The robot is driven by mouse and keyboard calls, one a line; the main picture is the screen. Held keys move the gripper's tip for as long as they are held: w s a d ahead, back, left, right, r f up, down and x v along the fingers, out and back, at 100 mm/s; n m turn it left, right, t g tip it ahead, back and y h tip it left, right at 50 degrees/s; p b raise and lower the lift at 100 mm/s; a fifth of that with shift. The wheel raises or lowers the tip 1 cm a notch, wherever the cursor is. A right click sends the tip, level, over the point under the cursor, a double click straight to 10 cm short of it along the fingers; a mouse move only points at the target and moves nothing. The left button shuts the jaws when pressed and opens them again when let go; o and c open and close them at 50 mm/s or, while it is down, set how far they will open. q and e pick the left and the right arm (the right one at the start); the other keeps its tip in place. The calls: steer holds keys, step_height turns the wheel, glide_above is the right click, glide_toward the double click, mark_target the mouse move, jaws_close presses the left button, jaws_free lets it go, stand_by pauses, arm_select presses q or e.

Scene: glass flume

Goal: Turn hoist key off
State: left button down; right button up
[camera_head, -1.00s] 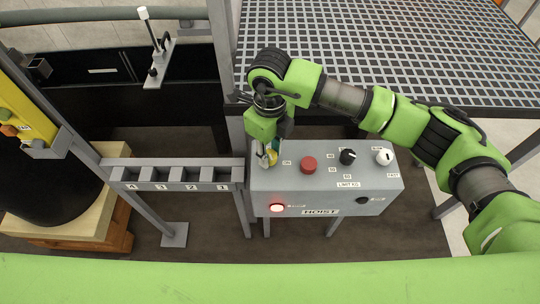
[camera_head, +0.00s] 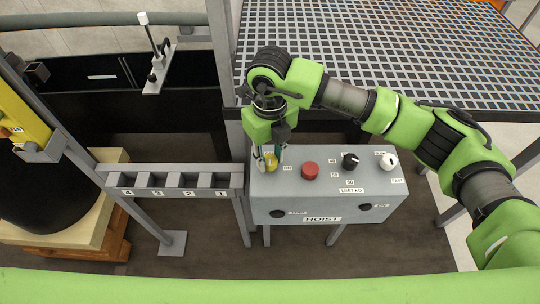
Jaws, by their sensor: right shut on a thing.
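The hoist control box (camera_head: 320,208) is a grey box labelled HOIST in the lower middle of the head view. My right gripper (camera_head: 270,160) is at the left end of its top, shut on the yellow hoist key (camera_head: 271,164). The fingers partly hide the key, and an ON label shows just right of it. Two round lamps on the front face, the left one (camera_head: 277,213) and the right one (camera_head: 365,207), look dark. My left gripper is not in view.
A red button (camera_head: 310,171), a black knob (camera_head: 350,160) and a white switch (camera_head: 388,162) stand right of the key. A numbered slot rack (camera_head: 180,193) adjoins the box's left side. A metal grating (camera_head: 420,60) lies behind my right arm.

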mark_target(270, 159)
steer(key=shift+r, duration=0.1)
steer(key=o, duration=1.1)
steer(key=shift+c, duration=0.2)
step_height(270, 159, up, 12)
